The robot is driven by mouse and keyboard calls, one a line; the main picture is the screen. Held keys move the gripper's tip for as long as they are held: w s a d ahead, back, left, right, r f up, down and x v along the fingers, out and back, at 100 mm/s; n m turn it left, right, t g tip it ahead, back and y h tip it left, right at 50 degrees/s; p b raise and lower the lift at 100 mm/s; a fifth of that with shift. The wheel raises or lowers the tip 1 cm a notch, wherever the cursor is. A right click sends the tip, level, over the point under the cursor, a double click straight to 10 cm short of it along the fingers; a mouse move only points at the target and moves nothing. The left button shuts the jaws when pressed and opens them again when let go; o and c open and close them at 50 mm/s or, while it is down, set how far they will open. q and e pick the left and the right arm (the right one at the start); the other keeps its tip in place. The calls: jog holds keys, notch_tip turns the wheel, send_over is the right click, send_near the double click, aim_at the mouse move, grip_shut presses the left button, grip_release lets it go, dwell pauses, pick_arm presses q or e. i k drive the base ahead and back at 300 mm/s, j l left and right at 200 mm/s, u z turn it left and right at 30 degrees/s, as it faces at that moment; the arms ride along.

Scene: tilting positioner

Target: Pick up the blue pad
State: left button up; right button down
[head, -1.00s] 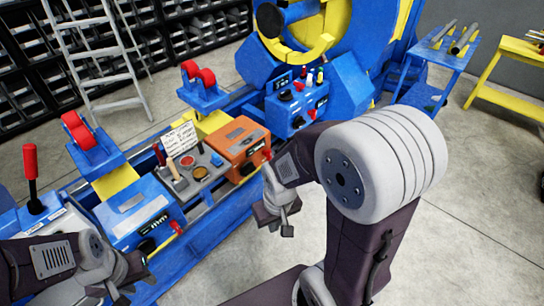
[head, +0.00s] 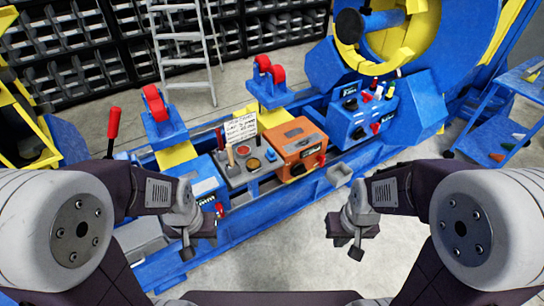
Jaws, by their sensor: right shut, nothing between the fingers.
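My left gripper (head: 188,252) hangs pointing down in front of the bed, left of and below the tray. Its finger gap is not clear. My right gripper (head: 356,252) is shut and empty, pointing down over the floor at the right. Both grippers are apart from the tray.
A blue control box (head: 360,115) and the large positioner (head: 405,35) stand farther right. A red-handled lever (head: 114,123) rises at left. Open floor (head: 300,245) lies between my grippers.

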aim_at(270, 155)
jog(key=i+l, duration=0.2)
jog(key=i, duration=0.6)
jog(key=i+l+z, duration=0.1)
jog(key=i, duration=0.7)
